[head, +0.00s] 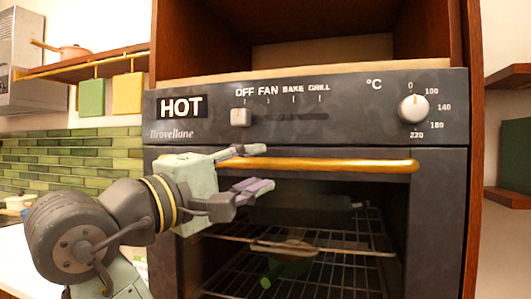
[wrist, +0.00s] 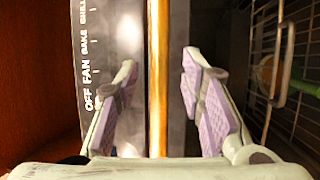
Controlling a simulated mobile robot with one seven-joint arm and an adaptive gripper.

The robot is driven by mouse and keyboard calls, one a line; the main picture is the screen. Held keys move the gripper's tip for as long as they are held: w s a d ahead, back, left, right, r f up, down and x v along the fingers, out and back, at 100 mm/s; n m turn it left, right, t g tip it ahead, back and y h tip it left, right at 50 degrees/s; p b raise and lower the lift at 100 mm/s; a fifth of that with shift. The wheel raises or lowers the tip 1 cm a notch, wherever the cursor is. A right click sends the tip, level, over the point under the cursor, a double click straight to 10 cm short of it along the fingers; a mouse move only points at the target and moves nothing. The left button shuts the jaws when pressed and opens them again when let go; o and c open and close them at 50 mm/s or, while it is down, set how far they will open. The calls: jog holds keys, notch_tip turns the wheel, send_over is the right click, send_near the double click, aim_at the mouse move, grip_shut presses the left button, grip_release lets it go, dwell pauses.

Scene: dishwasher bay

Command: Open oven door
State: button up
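The dark oven (head: 300,110) has a door (head: 432,220) with a brass bar handle (head: 350,165) along its top edge. The door looks shut in the head view. My gripper (head: 254,169) is open at the left part of the handle, one finger above the bar and the other below. In the wrist view, the handle (wrist: 159,40) runs between the spread fingers of my gripper (wrist: 158,65), with a gap on each side. No contact shows. My gripper hides the handle's left end in the head view.
Above the door is a control panel with a left knob (head: 241,117) and a temperature knob (head: 413,109). Wire racks (head: 340,272) and a green-handled pan (head: 290,262) show through the window. Wooden cabinet sides (head: 487,200) frame the oven. A white counter (head: 15,262) lies at the left.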

aim_at(262, 165)
jog(key=shift+p+x, duration=0.4)
jog(key=shift+x, duration=1.45)
jog(key=shift+c, duration=0.5)
grip_shut()
